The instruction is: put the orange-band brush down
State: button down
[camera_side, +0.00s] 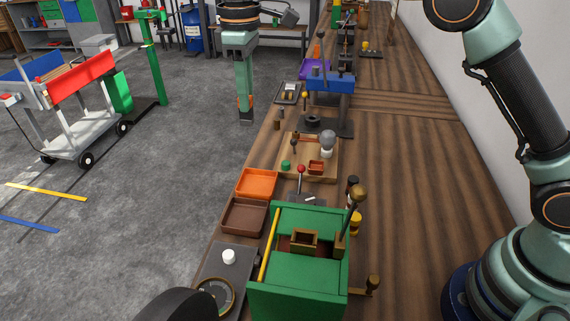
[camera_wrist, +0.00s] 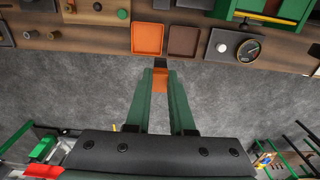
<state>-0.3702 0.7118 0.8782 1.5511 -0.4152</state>
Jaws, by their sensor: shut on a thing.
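My gripper (camera_side: 244,98) hangs fingers down beyond the bench's left edge, with floor behind it in the side view. In the wrist view its two green fingers (camera_wrist: 160,80) close on the orange-band brush (camera_wrist: 160,77), a small dark block with an orange band. The brush also shows small at the fingertips in the side view (camera_side: 245,107). An orange tray (camera_side: 256,183) and a brown tray (camera_side: 244,216) lie side by side on the bench. In the wrist view the brush appears just below the orange tray (camera_wrist: 147,40), with the brown tray (camera_wrist: 184,41) to the right.
The green dynamo housing (camera_side: 298,290) with levers stands at the front of the bench. A gauge (camera_side: 217,292) and a white knob (camera_side: 229,257) are left of it. A wooden board (camera_side: 309,160) with a bulb and a blue press (camera_side: 331,85) stand farther back.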

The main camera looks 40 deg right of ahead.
jog(key=shift+w+d+f, duration=0.15)
jog(key=shift+w+f, duration=0.1)
jog(key=shift+f, duration=0.15)
notch_tip(320, 180, down, 20)
jog(key=shift+r, duration=0.15)
jog(key=c, duration=0.8)
grip_release()
